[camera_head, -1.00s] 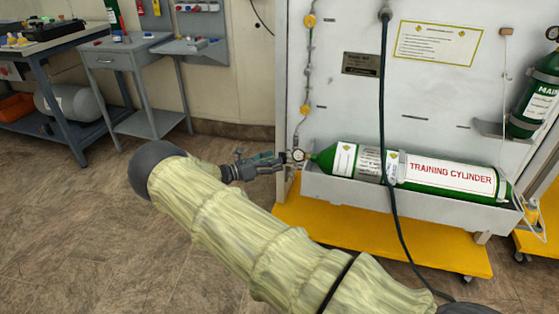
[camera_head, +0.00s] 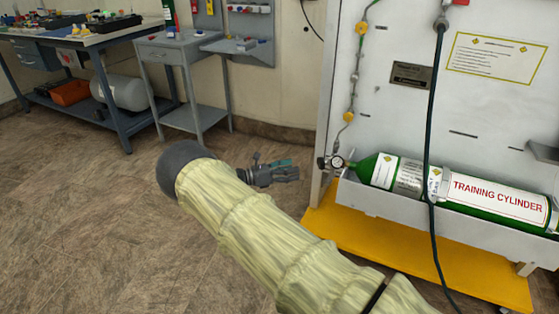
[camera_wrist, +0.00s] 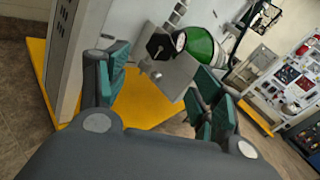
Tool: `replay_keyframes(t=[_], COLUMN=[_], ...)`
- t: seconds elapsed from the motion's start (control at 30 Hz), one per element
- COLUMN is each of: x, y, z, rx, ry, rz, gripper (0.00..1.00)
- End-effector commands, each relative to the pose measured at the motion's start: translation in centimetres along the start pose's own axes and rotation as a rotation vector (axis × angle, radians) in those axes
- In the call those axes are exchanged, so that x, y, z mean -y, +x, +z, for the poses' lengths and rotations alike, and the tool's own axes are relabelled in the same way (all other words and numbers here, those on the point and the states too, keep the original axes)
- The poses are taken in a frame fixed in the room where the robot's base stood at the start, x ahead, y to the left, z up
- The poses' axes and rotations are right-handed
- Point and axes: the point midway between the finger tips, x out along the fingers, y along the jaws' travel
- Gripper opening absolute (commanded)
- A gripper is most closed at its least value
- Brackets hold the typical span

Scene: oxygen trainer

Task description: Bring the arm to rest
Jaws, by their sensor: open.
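My gripper (camera_head: 276,174) is at the end of my arm, left of the trainer panel, with clear space between it and the cylinder's valve end. In the wrist view my gripper (camera_wrist: 160,95) has its teal-padded fingers spread apart with nothing held between them. The green training cylinder (camera_head: 385,170) lies on its side in a grey trough, with a gauge and valve (camera_head: 333,162) at its left end. The cylinder's green end (camera_wrist: 203,46) and the black knob (camera_wrist: 159,46) show beyond the fingers in the wrist view.
The white panel (camera_head: 400,105) stands on a yellow base (camera_head: 440,260), with a dark hose (camera_head: 433,110) hanging in front. A small grey table (camera_head: 165,52) and a blue-legged workbench (camera_head: 120,110) stand at the back left. The floor around my arm is clear.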

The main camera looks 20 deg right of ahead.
Motion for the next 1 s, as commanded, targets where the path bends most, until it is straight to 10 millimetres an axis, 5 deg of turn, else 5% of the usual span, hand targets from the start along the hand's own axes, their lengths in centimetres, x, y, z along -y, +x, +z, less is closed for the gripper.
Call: replay_keyframes(t=[0.2, 0.33, 0.7, 1.0], x=[0.2, 1.1, 10.2, 21.7], y=[0.4, 2.2, 8.2, 6.5], z=[-0.5, -3.5, -21.0, -33.5], rx=[-0.012, -0.081, -0.535, -0.93], ry=[0.0, 0.003, 0.127, 0.365], rz=[0.0, 0.001, -0.059, -0.238], gripper=[0.66, 0.66, 0.66, 0.66])
